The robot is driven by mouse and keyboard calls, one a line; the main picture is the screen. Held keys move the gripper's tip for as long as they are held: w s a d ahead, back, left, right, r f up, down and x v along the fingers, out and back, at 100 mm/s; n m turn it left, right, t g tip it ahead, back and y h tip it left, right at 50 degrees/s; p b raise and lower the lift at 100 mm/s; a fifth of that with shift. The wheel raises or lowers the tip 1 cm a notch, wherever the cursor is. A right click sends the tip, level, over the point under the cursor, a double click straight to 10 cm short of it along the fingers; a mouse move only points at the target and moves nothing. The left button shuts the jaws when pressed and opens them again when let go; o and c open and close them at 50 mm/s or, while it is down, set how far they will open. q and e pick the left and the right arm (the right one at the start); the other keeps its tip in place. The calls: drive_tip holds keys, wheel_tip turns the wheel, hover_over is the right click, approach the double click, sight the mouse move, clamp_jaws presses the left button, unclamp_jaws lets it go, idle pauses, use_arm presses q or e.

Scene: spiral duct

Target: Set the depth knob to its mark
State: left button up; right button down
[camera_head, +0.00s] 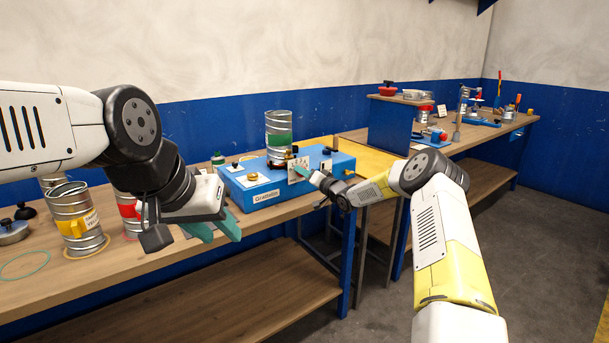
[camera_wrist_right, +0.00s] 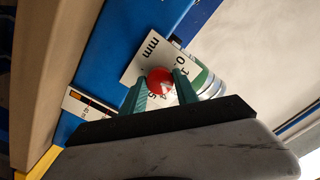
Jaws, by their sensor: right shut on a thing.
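The depth knob (camera_wrist_right: 160,83) is red with a white pointer, in the right wrist view. It sits on a white dial plate (camera_wrist_right: 135,68) marked "mm" with numbers around it. My right gripper (camera_wrist_right: 161,78) is shut on the knob, one teal finger on each side; the fingers cover part of the scale. In the head view the plate (camera_head: 297,167) is on the front of the blue machine (camera_head: 258,192), and the knob cannot be made out there behind my right gripper (camera_head: 304,172). My left gripper (camera_head: 213,230) is open and empty, in front of the bench.
A tin with a green band (camera_head: 279,135) stands on the machine. Tins with yellow (camera_head: 75,222) and red (camera_head: 128,211) labels stand on the left of the wooden bench (camera_head: 35,290). A second bench (camera_head: 480,130) with tools is at the right. The floor at right is clear.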

drive_tip(key=shift+f, duration=0.25)
drive_tip(key=c, duration=1)
unclamp_jaws()
drive_tip(key=shift+o, duration=0.3)
drive_tip(key=shift+r, duration=0.15)
drive_tip(key=v, duration=0.8)
drive_tip(key=shift+w, duration=0.1)
